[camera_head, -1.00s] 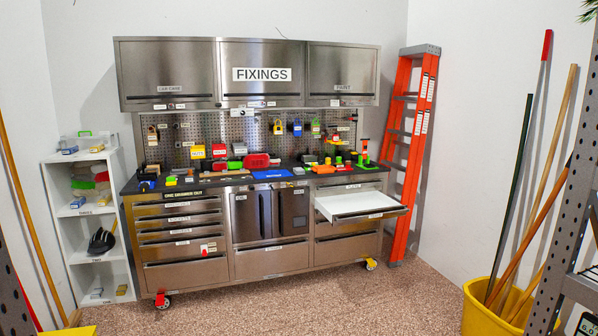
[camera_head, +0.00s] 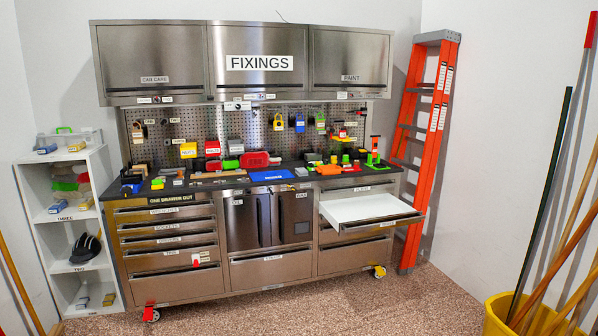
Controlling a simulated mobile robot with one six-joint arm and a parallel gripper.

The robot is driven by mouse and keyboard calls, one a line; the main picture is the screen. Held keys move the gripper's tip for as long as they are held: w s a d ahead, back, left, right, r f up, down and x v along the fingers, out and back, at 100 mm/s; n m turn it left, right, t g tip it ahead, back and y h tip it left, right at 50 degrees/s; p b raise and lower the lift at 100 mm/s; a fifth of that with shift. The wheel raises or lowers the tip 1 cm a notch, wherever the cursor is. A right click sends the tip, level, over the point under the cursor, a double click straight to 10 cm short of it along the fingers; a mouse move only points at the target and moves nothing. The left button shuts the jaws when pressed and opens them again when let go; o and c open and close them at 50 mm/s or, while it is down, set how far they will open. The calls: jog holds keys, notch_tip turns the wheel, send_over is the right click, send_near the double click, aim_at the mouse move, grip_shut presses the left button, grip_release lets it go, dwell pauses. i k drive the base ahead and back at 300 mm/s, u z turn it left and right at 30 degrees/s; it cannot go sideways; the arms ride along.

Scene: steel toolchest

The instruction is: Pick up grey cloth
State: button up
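I cannot make out a grey cloth for certain in the head view; the small things on the worktop are too small to tell apart. The steel toolchest (camera_head: 170,262) stands against the back wall, with a dark worktop (camera_head: 215,186) full of small items. A flat blue item (camera_head: 271,176) lies near the middle of the worktop's front edge. One upper right drawer (camera_head: 368,208) is pulled out, and its white inside looks empty. My gripper is not in view.
A white shelf unit (camera_head: 90,220) stands at the left with small items and a dark cap (camera_head: 86,248). An orange ladder (camera_head: 431,150) leans at the right. A yellow bin (camera_head: 497,318) with long handles is at the lower right. The speckled floor (camera_head: 300,310) in front is clear.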

aim_at(301, 172)
jog(key=u, duration=0.3)
jog(key=i, duration=1.55)
jog(key=u, duration=0.7)
jog(key=i, duration=1.3)
jog(key=u, duration=0.15)
